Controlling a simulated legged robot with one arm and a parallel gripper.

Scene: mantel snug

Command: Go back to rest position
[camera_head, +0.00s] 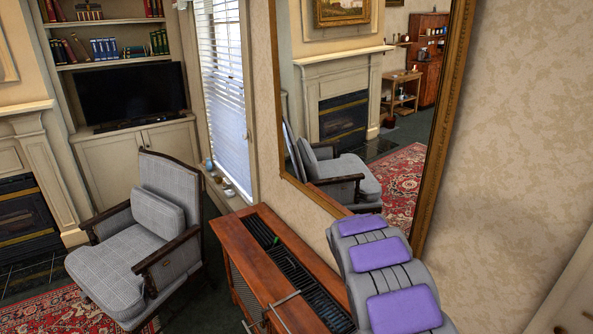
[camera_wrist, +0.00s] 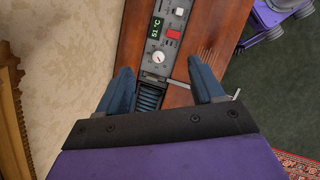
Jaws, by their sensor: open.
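My gripper (camera_wrist: 160,68) shows in the wrist view with its two blue fingers spread apart and nothing between them. It is over the wooden cabinet (camera_wrist: 214,40), whose top panel carries a green display reading 51 °C, a white dial (camera_wrist: 159,57) and a red button (camera_wrist: 173,35). A metal lever (camera_wrist: 180,84) shows near the right finger; I cannot tell whether they touch. In the head view my grey and purple arm covers the right part of the wooden cabinet (camera_head: 238,250), and my gripper is not visible there.
A grey armchair (camera_head: 145,240) stands left of the cabinet. A gilt-framed mirror (camera_head: 449,110) hangs on the wall close behind my arm. A window with blinds (camera_head: 223,90), a television (camera_head: 131,95) and a fireplace (camera_head: 25,215) are farther back.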

